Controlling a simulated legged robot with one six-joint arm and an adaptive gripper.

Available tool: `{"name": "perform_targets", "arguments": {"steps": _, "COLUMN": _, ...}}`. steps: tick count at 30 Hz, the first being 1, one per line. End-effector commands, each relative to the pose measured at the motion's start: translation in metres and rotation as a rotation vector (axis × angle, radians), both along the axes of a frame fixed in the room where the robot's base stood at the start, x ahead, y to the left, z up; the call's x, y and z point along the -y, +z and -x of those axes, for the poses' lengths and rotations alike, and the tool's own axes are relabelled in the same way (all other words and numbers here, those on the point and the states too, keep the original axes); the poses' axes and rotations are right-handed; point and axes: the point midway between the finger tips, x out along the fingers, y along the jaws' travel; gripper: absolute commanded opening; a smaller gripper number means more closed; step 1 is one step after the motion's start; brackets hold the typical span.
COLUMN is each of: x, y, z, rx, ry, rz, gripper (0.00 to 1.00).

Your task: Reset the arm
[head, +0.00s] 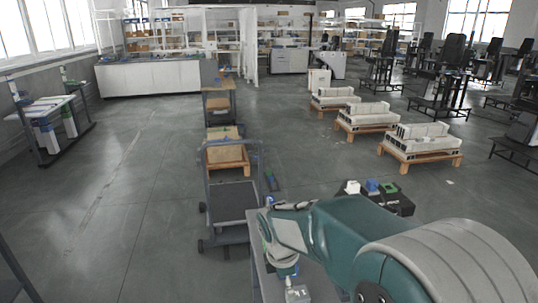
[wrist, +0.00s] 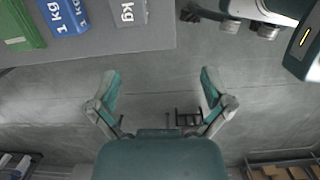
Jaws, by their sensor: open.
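My arm (head: 350,232) reaches in from the lower right of the head view, with its green link bent toward the left and its wrist pointing down near the bottom middle. In the wrist view my gripper (wrist: 160,88) has its two green-tipped fingers spread wide apart. Nothing is between them; bare grey floor shows beyond. The fingers touch nothing. In the head view I cannot make out the fingers clearly.
In the wrist view a green block (wrist: 20,28), a blue block (wrist: 65,15) and a grey block (wrist: 124,12) lie on a grey surface (wrist: 100,42). A cart (head: 232,202) stands ahead. Low wooden stands with pale blocks (head: 420,142) are to the right. Floor (head: 125,220) is clear at left.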

Motion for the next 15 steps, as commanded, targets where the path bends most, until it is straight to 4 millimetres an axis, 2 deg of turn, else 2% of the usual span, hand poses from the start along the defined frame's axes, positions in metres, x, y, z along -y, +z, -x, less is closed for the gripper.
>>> {"name": "perform_targets", "arguments": {"steps": 10, "x": 0.020, "y": 0.030, "z": 0.018, "rx": 0.073, "ry": -0.204, "rz": -0.046, "gripper": 1.00}}
{"name": "perform_targets", "arguments": {"steps": 15, "x": 0.034, "y": 0.051, "z": 0.034, "rx": 0.127, "ry": -0.363, "rz": -0.086, "gripper": 1.00}}
